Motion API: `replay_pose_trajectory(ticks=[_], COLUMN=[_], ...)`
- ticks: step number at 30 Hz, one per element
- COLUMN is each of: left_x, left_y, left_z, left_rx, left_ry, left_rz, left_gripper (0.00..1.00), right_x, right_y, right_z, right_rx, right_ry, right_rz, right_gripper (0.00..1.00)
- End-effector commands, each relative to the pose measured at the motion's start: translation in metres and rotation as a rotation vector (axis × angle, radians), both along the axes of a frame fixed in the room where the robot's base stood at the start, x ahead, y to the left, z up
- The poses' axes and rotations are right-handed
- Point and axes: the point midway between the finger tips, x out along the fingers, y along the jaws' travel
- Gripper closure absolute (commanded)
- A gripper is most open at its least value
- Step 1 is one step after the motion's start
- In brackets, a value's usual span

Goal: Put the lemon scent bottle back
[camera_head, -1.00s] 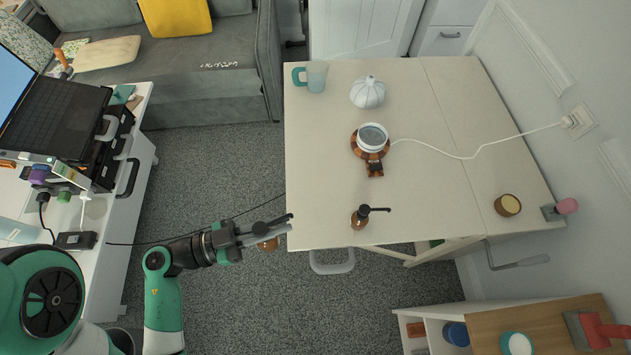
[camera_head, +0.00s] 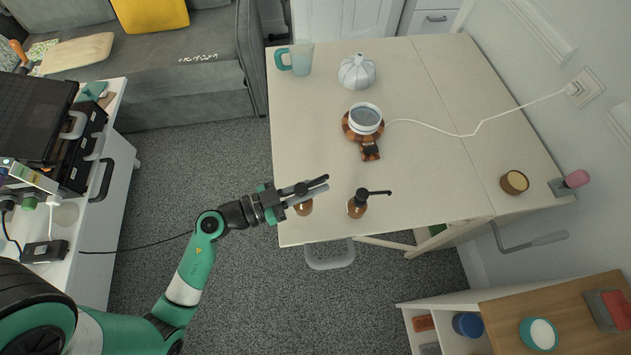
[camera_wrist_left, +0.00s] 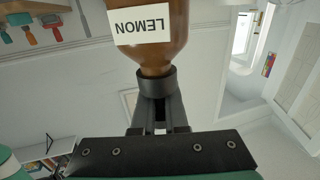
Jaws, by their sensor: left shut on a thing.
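My left gripper (camera_head: 316,189) is shut on the lemon scent bottle (camera_head: 303,207), an amber bottle that shows just below the fingers in the head view. In the left wrist view the gripper (camera_wrist_left: 160,115) grips the bottle's dark neck, and the white label on the bottle (camera_wrist_left: 148,28) reads LEMON upside down. The bottle appears over the table's near left corner; I cannot tell its height above the top. A second amber bottle (camera_head: 356,207) with a black pump stands upright to its right, apart from it. My right gripper is out of view.
On the cream table (camera_head: 430,160) are a white-rimmed pot on a brown ring (camera_head: 365,118), a white ribbed jar (camera_head: 357,72), a teal-handled mug (camera_head: 297,59) and a small round pot (camera_head: 514,182). A white cord (camera_head: 470,132) crosses the top. The left middle is clear.

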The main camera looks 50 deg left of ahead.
Motion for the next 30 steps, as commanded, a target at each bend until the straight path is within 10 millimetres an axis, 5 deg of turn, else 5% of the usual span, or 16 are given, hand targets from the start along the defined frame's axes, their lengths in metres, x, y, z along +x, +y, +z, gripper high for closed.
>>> replay_pose_trajectory(ticks=[5,17,18,22,30], left_x=[0.004,0.003,0.003,0.003,0.003], left_y=[0.0,0.0,0.0,0.0,0.0], left_z=[-0.036,-0.038,-0.038,-0.038,-0.038], left_rx=[-0.001,0.0,0.001,0.001,0.001], left_ry=[0.0,0.0,0.0,0.0,0.0], left_rz=[-0.001,-0.001,-0.001,-0.001,-0.001], left_gripper=[1.0,1.0,0.82,0.59,0.59], right_x=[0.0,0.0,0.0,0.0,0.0], right_y=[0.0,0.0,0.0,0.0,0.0], right_z=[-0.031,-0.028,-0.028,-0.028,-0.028], right_rx=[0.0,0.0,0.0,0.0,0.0], right_ry=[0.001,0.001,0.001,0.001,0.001], right_rz=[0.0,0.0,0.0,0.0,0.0], right_gripper=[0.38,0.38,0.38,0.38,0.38])
